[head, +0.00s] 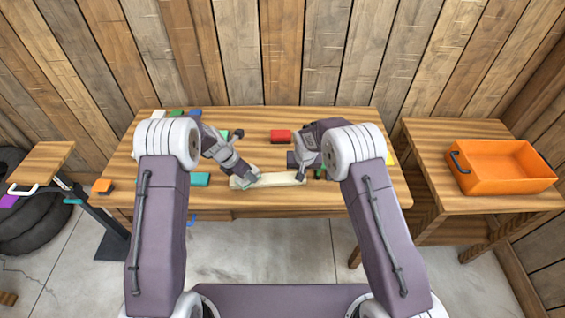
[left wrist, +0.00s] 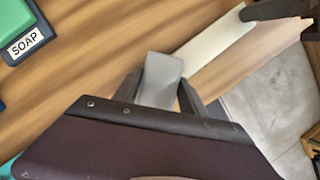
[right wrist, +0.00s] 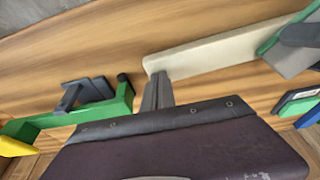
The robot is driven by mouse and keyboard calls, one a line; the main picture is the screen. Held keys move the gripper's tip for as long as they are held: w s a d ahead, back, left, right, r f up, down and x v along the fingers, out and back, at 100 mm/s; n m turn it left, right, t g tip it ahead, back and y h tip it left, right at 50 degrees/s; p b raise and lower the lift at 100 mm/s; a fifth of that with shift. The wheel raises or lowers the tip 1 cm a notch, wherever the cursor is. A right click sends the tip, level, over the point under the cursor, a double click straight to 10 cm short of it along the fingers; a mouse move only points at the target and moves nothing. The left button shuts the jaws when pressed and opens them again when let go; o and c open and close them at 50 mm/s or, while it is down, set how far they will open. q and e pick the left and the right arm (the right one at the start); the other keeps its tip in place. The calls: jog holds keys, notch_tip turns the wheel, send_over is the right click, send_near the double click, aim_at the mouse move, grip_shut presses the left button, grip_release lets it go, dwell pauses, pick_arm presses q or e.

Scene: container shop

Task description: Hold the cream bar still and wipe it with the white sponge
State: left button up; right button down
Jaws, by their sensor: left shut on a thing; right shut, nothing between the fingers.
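The cream bar (head: 285,179) lies flat near the table's front edge; it also shows in the left wrist view (left wrist: 222,38) and the right wrist view (right wrist: 220,52). My left gripper (head: 250,175) is shut on a pale block with a green layer, seemingly the white sponge (left wrist: 160,78), at the bar's left part. The sponge looks grey in shade, also in the right wrist view (right wrist: 292,62); whether it touches the bar is unclear. My right gripper (right wrist: 158,82) is shut and empty, its tips at the bar's right end, seemingly against it.
A soap box (left wrist: 25,35) lies near my left gripper. A green tool (right wrist: 100,112) lies beside my right gripper. A red block (head: 281,136) sits behind the bar and a teal block (head: 200,180) to its left. An orange crate (head: 505,181) stands on the right-hand table.

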pick_arm(q)
jog(key=shift+s+d+f, duration=0.1)
jog(key=shift+d+f, duration=0.1)
jog(key=shift+d, duration=0.9)
pick_arm(e)
jog(key=shift+s+f, duration=0.15)
pick_arm(q)
jog(key=shift+d+r, duration=0.1)
jog(key=shift+d, duration=1.7)
jog(key=shift+w, duration=0.2)
jog(key=shift+w+r, duration=0.1)
jog(key=shift+r, duration=3)
jog(key=shift+r, duration=0.1)
pick_arm(e)
jog(key=shift+r, duration=0.2)
